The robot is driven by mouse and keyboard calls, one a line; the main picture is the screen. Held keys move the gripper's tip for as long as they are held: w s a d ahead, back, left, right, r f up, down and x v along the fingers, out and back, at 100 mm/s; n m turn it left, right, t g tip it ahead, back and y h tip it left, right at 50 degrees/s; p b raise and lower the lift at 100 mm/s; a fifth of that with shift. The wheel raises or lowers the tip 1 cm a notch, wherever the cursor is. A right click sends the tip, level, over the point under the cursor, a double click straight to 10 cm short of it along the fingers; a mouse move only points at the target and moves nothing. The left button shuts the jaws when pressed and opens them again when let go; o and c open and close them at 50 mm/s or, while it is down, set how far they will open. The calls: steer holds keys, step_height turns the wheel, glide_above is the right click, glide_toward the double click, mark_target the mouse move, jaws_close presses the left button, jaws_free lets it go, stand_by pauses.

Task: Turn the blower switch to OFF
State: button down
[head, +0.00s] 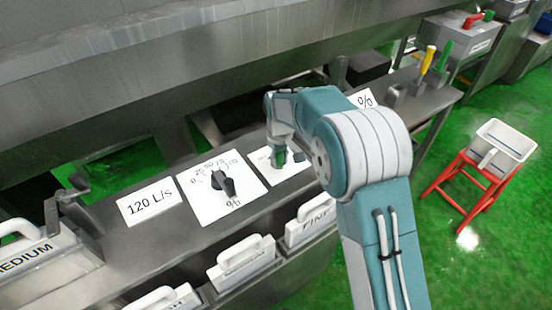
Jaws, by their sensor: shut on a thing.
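My arm reaches over the metal counter and my gripper (279,157) points down at a small white panel (262,158), right of the dial panel. The gripper is shut on a dark switch at this panel, which I take to be the blower switch. The switch is mostly hidden by the fingers and wrist, so its position and any ON or OFF marking cannot be read. A black dial knob (223,183) stands apart to the left on a larger white panel (206,203) with a numbered scale and a % mark.
A "120 L/s" plate (149,201) lies left of the dial panel. White-handled bins (241,262) line the counter's front, one marked FINE. Yellow (428,60) and green handles stand at the back right. A red stool (466,190) with a white tub stands on the green floor.

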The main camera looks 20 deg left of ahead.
steer(key=d+n, duration=0.1)
steer(key=n, duration=0.1)
steer(key=w+d+n, duration=0.1)
steer(key=n, duration=0.1)
steer(key=shift+d+f, duration=0.15)
steer(key=n, duration=0.1)
steer(key=w+d+n, duration=0.1)
steer(key=n, duration=0.1)
steer(key=w+n, duration=0.1)
steer(key=n, duration=0.1)
steer(key=shift+d, duration=0.3)
steer(key=w+n, duration=0.1)
steer(key=n, duration=0.2)
steer(key=shift+w+d, duration=0.3)
steer(key=shift+w, duration=0.1)
steer(key=shift+w+n, duration=0.45)
steer(key=shift+n, duration=0.5)
steer(key=shift+w+n, duration=0.45)
steer(key=shift+n, duration=0.5)
steer(key=shift+c, duration=2)
jaws_free()
steer(key=shift+w, duration=0.15)
